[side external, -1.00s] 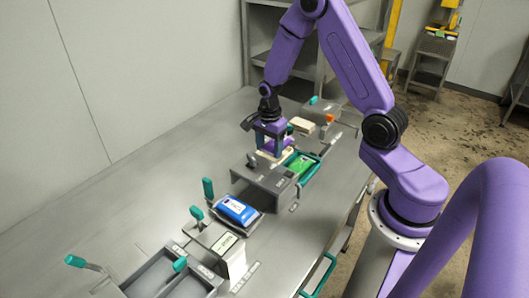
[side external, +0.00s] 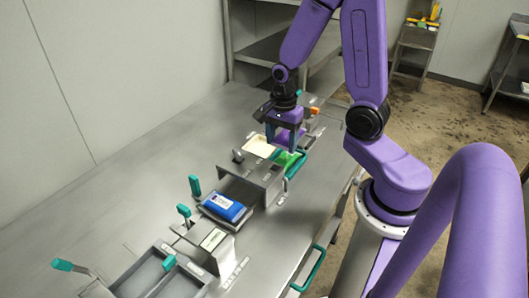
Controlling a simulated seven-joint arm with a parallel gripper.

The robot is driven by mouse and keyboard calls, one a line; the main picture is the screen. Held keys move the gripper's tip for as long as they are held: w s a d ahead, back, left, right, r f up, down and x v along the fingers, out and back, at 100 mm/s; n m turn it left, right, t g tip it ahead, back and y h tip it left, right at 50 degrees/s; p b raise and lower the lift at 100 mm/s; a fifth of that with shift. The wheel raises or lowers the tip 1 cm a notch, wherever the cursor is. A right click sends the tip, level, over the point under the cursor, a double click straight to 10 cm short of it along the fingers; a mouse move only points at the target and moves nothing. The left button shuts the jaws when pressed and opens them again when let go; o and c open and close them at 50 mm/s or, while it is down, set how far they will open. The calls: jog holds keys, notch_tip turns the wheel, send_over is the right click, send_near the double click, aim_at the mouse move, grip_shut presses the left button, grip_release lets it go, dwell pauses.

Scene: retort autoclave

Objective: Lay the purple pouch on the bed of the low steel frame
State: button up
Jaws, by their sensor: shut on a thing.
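My gripper (side external: 285,143) is shut on the purple pouch (side external: 289,137), which hangs between the fingers and is partly hidden by them. It is at the far part of the bench, just above and behind a green pouch (side external: 288,159). I cannot tell the exact gap below the purple pouch. A low grey steel frame (side external: 252,178) stands in front of the gripper, with the green pouch at its right end. A pale cream pad (side external: 258,147) lies left of the gripper. I cannot tell for certain which steel piece is the frame with the bed.
A blue pouch (side external: 223,207) lies on a dark tray nearer the camera. A steel stand with a teal lever (side external: 184,211) and grey bins (side external: 160,275) stand at the front. A teal handle (side external: 297,164) is beside the green pouch. The bench's left side is clear.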

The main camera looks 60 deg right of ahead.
jog(key=n, duration=0.2)
jog(key=w+n, duration=0.1)
jog(key=n, duration=0.1)
jog(key=shift+w+a, duration=0.1)
jog(key=shift+w, duration=0.1)
jog(key=w+r+n, duration=0.5)
jog(key=n, duration=0.9)
send_over(214, 178)
notch_tip(214, 178, down, 7)
notch_tip(214, 178, down, 11)
jog(key=shift+f, duration=0.15)
jog(key=shift+f, duration=0.15)
